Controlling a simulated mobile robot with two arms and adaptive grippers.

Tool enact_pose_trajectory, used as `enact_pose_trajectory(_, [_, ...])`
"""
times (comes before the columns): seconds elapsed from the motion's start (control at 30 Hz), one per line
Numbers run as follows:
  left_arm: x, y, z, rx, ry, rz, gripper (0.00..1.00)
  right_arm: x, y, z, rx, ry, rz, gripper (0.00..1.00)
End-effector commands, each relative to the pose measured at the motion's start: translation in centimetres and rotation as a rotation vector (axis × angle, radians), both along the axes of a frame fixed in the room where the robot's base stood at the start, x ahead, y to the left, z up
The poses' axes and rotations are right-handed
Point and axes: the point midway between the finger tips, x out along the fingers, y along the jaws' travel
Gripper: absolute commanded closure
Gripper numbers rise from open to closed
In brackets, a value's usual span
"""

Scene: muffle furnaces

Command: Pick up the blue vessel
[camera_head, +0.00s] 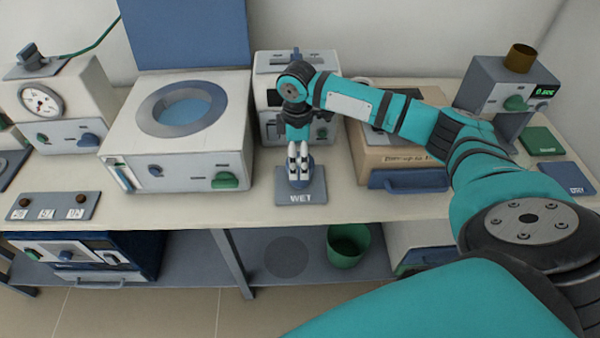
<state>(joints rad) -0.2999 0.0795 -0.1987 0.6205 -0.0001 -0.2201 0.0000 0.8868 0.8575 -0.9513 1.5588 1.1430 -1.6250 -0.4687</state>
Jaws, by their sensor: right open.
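My right gripper (299,180) points down over the grey pad marked WET (314,196), near the front edge of the bench. Its fingers are apart. A small blue-grey thing shows behind and between the fingers, low on the pad; it looks like the blue vessel (308,163), mostly hidden by the fingers. I cannot tell whether the fingers touch it. My left gripper is not in view.
A white furnace with a round blue opening (182,108) stands left of the pad. A beige box with a blue handle (404,181) is close on the right. Green (541,141) and blue (567,178) pads lie far right. A green bin (348,247) sits on the lower shelf.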

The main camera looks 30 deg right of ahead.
Motion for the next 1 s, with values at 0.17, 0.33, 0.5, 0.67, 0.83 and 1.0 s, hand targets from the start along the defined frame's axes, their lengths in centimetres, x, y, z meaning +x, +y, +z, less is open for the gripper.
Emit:
enact_pose_trajectory(0.17, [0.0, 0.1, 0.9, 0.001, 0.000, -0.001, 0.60, 0.0, -0.7, -2.3, -0.003, 0.005, -0.003, 0.04])
enact_pose_trajectory(0.33, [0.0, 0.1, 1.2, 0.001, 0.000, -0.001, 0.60, 0.0, -0.7, -4.6, -0.001, 0.003, 0.001, 0.04])
enact_pose_trajectory(0.5, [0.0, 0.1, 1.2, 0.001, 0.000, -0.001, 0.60, 0.0, -0.8, -5.1, -0.002, 0.001, 0.001, 0.04])
enact_pose_trajectory(0.67, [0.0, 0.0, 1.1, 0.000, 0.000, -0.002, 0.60, 0.0, -0.8, -5.0, -0.002, 0.001, 0.001, 0.09])
enact_pose_trajectory(0.83, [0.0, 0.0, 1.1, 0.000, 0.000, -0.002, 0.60, 0.0, -0.8, -5.0, -0.002, 0.001, 0.001, 0.31])
enact_pose_trajectory(1.0, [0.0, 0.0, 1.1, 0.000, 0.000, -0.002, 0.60, 0.0, -0.8, -5.0, -0.002, 0.001, 0.001, 0.54])
